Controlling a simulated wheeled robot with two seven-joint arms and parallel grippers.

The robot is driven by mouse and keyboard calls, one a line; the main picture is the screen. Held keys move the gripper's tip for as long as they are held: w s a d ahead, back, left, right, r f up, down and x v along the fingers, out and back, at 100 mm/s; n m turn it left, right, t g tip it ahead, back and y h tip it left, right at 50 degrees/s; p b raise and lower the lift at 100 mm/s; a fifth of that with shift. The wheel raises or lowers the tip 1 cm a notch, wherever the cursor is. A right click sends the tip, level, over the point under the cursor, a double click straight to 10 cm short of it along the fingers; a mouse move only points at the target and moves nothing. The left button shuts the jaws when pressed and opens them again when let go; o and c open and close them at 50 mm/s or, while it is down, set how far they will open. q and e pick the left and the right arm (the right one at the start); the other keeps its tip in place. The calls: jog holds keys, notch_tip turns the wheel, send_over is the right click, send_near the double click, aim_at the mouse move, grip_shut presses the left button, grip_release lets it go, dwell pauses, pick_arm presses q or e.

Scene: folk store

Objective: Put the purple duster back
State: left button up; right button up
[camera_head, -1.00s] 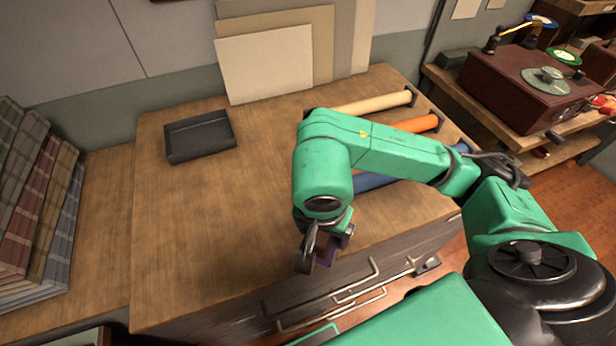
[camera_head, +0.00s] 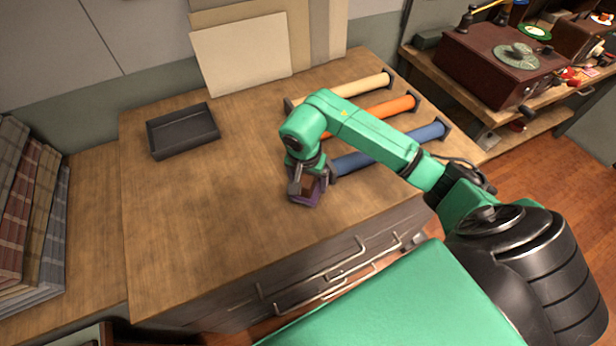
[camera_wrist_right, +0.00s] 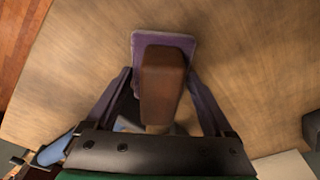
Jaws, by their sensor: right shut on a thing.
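The purple duster (camera_head: 311,198) is a purple pad with a brown block handle, over the wooden table near its front edge. It also shows in the right wrist view (camera_wrist_right: 164,40), with its brown handle between the jaws. My right gripper (camera_head: 300,184) is shut on that handle from above. In the right wrist view its fingers (camera_wrist_right: 160,90) lie on both sides of the handle. I cannot tell whether the pad touches the tabletop. My left gripper is not in view.
An empty dark tray (camera_head: 183,132) stands at the table's back left. Cream (camera_head: 350,87), orange (camera_head: 378,107) and blue (camera_head: 395,148) rolls lie on the right side, partly behind my arm. The tabletop (camera_head: 200,220) is clear at left and front. Folded plaid cloths (camera_head: 35,215) stand far left.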

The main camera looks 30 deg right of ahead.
aim_at(307, 176)
jog(key=shift+f+b, duration=0.25)
jog(key=shift+b, duration=0.05)
jog(key=o, duration=1)
jog(key=shift+r, duration=0.1)
jog(key=shift+o, duration=0.2)
jog(key=shift+r, duration=0.15)
jog(key=r, duration=0.2)
jog(key=r+b, duration=0.1)
jog(key=r, duration=0.1)
jog(key=a+r+b, duration=0.1)
jog(key=r, duration=0.2)
jog(key=shift+s, duration=0.3)
jog(key=r, duration=0.3)
jog(key=r+p, duration=0.1)
jog(key=r, duration=0.1)
jog(key=shift+s+a, duration=0.2)
jog(key=shift+s, duration=0.1)
